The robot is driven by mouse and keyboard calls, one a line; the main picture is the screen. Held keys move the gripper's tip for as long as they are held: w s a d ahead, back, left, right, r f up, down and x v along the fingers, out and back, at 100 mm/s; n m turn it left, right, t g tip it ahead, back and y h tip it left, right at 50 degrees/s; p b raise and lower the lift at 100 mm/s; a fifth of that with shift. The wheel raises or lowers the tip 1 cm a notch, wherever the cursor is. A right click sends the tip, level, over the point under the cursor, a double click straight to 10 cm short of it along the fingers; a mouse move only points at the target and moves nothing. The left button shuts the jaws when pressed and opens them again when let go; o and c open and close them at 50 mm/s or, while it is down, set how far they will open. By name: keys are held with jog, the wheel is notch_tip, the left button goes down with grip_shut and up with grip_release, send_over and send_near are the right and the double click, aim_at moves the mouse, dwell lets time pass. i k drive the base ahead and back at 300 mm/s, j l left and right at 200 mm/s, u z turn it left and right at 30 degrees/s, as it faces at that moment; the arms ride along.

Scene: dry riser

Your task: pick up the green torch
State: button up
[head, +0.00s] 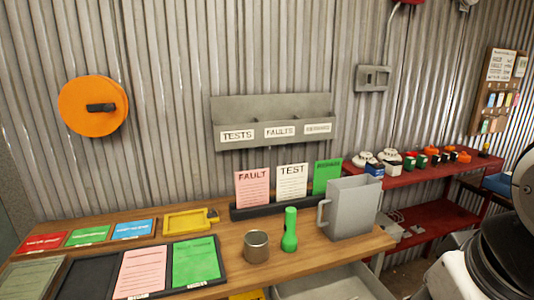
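The green torch (289,230) stands upright on the wooden workbench (200,227), near its front edge. A metal cup (256,246) is just left of it and a grey jug (350,208) is just right of it. A small gap shows between the torch and the cup. My gripper is not in view; only part of my arm shows at the right edge of the head view.
Behind the torch, a dark holder (280,208) carries pink, white and green cards. A yellow clipboard-like item (188,221) and a tray of cards (226,275) lie to the left. A red shelf (422,180) with small devices stands right. An open drawer (335,284) juts out below.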

aim_at(289, 241)
jog(key=i+l, duration=0.2)
jog(key=i, duration=0.3)
jog(key=i+l, duration=0.25)
jog(key=i, duration=0.25)
jog(key=i+j+u, duration=0.05)
